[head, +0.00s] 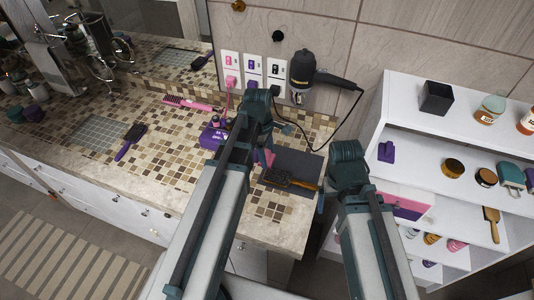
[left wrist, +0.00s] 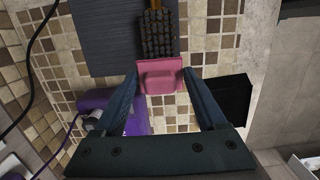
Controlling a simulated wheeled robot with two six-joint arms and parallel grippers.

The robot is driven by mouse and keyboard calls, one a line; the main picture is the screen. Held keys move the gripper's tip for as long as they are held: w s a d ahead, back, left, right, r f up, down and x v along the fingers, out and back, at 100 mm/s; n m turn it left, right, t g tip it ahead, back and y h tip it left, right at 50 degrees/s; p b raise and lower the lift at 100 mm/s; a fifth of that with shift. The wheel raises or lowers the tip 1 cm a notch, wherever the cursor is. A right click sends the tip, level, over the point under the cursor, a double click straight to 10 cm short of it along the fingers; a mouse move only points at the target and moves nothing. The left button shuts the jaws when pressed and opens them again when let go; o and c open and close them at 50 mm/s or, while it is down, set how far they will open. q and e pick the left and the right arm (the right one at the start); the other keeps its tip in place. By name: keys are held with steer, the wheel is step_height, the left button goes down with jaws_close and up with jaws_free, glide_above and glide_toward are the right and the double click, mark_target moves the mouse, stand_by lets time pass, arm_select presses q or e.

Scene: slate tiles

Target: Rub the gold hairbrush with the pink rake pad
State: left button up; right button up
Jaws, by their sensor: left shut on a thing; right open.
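The gold hairbrush (head: 290,180) lies on a dark slate-coloured mat (head: 312,162) near the counter's right end. Its dark bristles (left wrist: 158,32) face up in the left wrist view. My left gripper (head: 267,152) is shut on the pink rake pad (left wrist: 160,76); a bit of the pad (head: 269,158) shows in the head view. The pad is right at the end of the bristles; I cannot tell whether they touch. My right gripper (head: 322,194) is open near the brush's handle end, partly hidden by its own arm.
A purple holder (head: 213,137) stands left of my left arm. A pink comb (head: 190,104) and a purple brush (head: 130,142) lie further left. A black hair dryer (head: 303,70) hangs on the wall, its cord drooping behind the mat. White shelves (head: 400,165) stand at right.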

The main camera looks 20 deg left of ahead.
arm_select(q)
steer(key=shift+r, duration=0.1)
step_height(320, 180, up, 3)
steer(key=p, duration=0.3)
stand_by(0.4)
